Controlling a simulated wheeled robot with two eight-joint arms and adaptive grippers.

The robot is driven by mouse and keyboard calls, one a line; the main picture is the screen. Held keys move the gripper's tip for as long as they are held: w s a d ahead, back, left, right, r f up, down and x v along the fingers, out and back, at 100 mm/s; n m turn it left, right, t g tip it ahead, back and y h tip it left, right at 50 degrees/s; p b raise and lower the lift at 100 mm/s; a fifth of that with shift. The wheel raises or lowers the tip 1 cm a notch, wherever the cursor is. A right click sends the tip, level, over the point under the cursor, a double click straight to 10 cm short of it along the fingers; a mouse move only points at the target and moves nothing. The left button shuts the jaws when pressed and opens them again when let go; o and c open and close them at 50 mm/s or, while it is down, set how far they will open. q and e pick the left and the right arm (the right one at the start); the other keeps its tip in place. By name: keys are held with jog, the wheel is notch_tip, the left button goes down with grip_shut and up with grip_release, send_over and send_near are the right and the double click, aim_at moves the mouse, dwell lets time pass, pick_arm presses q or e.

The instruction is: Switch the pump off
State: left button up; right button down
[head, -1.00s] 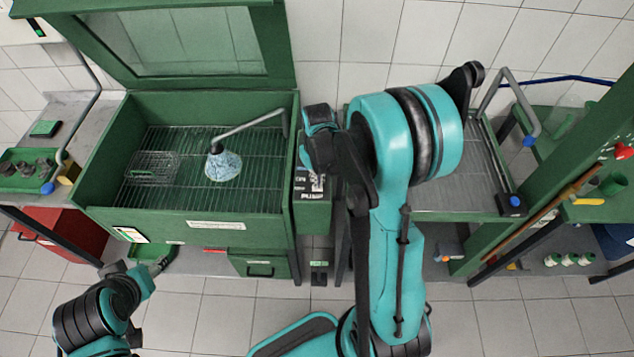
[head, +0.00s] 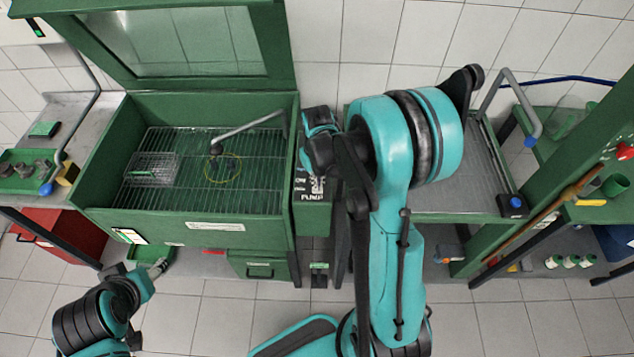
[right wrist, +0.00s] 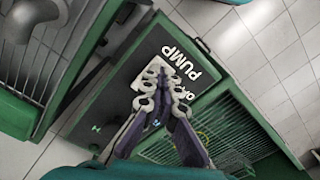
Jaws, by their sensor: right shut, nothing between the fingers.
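The pump panel (head: 312,190) is a dark green box with white PUMP lettering, on the right side of the green wash cabinet; it fills the middle of the right wrist view (right wrist: 140,92). A pale switch plate (right wrist: 153,72) sits beside the lettering, partly hidden by my fingers. My right gripper (right wrist: 166,88) is shut and empty, its fingertips over the plate; I cannot tell whether they touch it. The grey spout (head: 245,128) over the wash grid (head: 200,195) shows no spray. My left gripper (head: 158,268) is low at left, away from the panel; its fingers are too small to read.
A wire basket (head: 152,168) stands on the grid, left of a thin yellow ring (head: 238,170). The cabinet lid (head: 280,40) is raised. A bench (head: 85,110) with a green tray stands left, and a metal-topped table (head: 455,190) stands right, behind my right arm.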

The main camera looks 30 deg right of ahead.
jog(key=shift+r+p, duration=2.15)
jog(key=shift+r, duration=1.2)
jog(key=shift+a+b, duration=0.15)
jog(key=shift+b, duration=0.15)
jog(key=s+a+t+b, duration=0.7)
jog(key=s+a+b, duration=0.3)
jog(key=s+b, duration=0.1)
jog(key=shift+a+r+b, duration=0.15)
jog(key=shift+r+b, duration=0.05)
jog(key=shift+b, duration=0.55)
